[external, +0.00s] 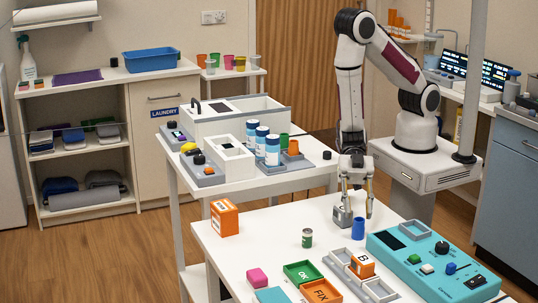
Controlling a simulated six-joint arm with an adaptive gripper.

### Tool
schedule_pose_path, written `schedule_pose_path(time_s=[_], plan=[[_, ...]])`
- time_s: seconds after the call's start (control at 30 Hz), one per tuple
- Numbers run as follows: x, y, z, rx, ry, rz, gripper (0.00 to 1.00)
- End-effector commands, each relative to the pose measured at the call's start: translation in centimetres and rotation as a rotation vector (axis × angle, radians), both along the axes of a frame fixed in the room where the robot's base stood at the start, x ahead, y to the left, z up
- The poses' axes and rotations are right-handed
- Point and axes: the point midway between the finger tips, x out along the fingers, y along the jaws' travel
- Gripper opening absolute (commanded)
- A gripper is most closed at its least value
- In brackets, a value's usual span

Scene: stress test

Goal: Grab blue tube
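A small blue tube (358,229) stands upright on the white front table, near its back edge. My gripper (357,208) points down just above and behind it in the picture. Its fingers are apart, with no object visible between them. I cannot tell from this one view how far the fingertips are from the tube.
A teal control box (425,262) lies to the right. A grey tray holds an orange block (362,264). Green (302,271) and orange (321,292) bins are in front. Blue-and-white bottles (272,150) stand on the back table.

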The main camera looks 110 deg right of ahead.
Motion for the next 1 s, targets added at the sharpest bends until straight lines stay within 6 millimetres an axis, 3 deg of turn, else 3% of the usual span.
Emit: schedule_pose_path(time_s=[0.47, 1.0], plan=[[0.2, 0.5, -0.2, 0.0, 0.001, 0.002, 0.3], [2.1, 4.1, -1.9, -0.001, 0.001, 0.001, 0.3]])
